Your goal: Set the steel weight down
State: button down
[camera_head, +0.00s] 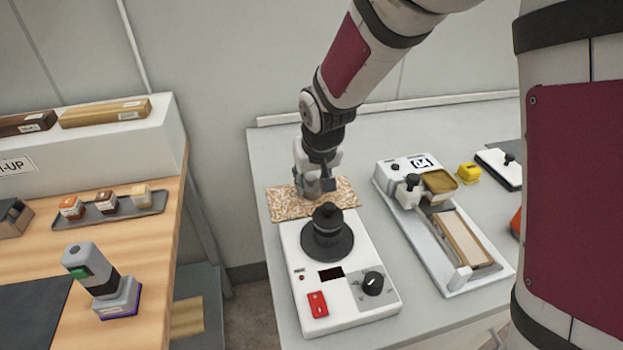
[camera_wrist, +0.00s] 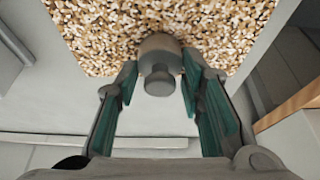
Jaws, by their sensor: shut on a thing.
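The steel weight (camera_wrist: 158,78) is a grey cylinder with a small knob, seen between my fingers in the wrist view. My gripper (camera_wrist: 160,66) is shut on it, with a green-padded finger on each side. The weight is over the near edge of a speckled tan mat (camera_wrist: 95,30). I cannot tell whether its base touches the mat. In the head view my gripper (camera_head: 317,187) points down over the same mat (camera_head: 285,203), and it mostly hides the weight there.
A white device (camera_head: 350,310) with a black round plate, knob and red switch stands just in front of the mat. A white coater (camera_head: 455,275) is to the right, with a yellow block (camera_head: 469,172) beyond. A wooden bench (camera_head: 165,240) is at left, across a gap.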

jog(key=shift+f, duration=0.2)
jog(key=c, duration=1.1)
grip_release()
jog(key=a+p+v, duration=0.1)
jog(key=v, duration=1.1)
jog(key=s+d+r+m, duration=0.1)
jog(key=s+d+r, duration=0.5)
jog(key=s+d, duration=0.65)
jog(key=shift+m+g+h, duration=0.5)
jog(key=shift+m, duration=0.1)
jog(key=s+d, duration=0.1)
jog(key=s, duration=0.3)
jog(key=s+d, duration=0.1)
jog(key=s, duration=0.4)
jog(key=s+d, duration=0.1)
jog(key=s, duration=0.4)
jog(key=shift+s+d+f, duration=0.2)
jog(key=shift+d, duration=0.15)
